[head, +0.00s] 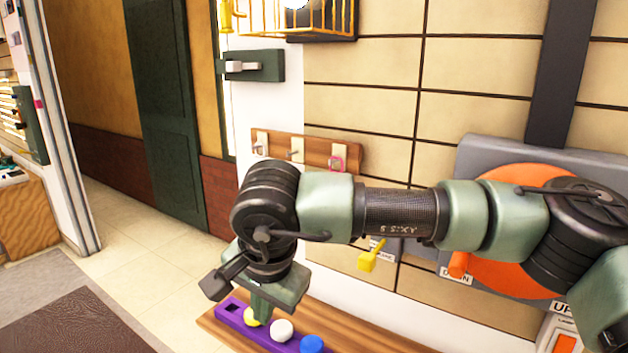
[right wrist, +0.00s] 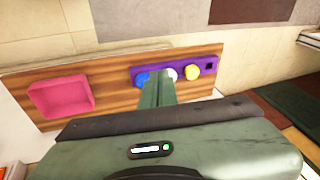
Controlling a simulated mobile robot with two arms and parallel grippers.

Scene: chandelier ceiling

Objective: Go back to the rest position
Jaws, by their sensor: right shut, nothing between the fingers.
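My right arm reaches in from the right in the head view. My right gripper (head: 262,314) points down over the purple strip (head: 234,316), and its fingers look closed together. In the right wrist view the shut fingers (right wrist: 158,88) point at the strip (right wrist: 209,63) and cover part of it. I cannot tell whether they touch it. A yellow ball (head: 252,318), a white ball (head: 281,330) and a blue ball (head: 312,344) sit in a row on the strip. My left gripper is not in view.
The strip lies on a wooden shelf (head: 214,328) along the wall, beside a pink tray (right wrist: 62,95). Behind my arm are a hook board (head: 310,150), a yellow handle (head: 369,260) and an orange disc (head: 505,270). Open floor (head: 130,235) lies at left.

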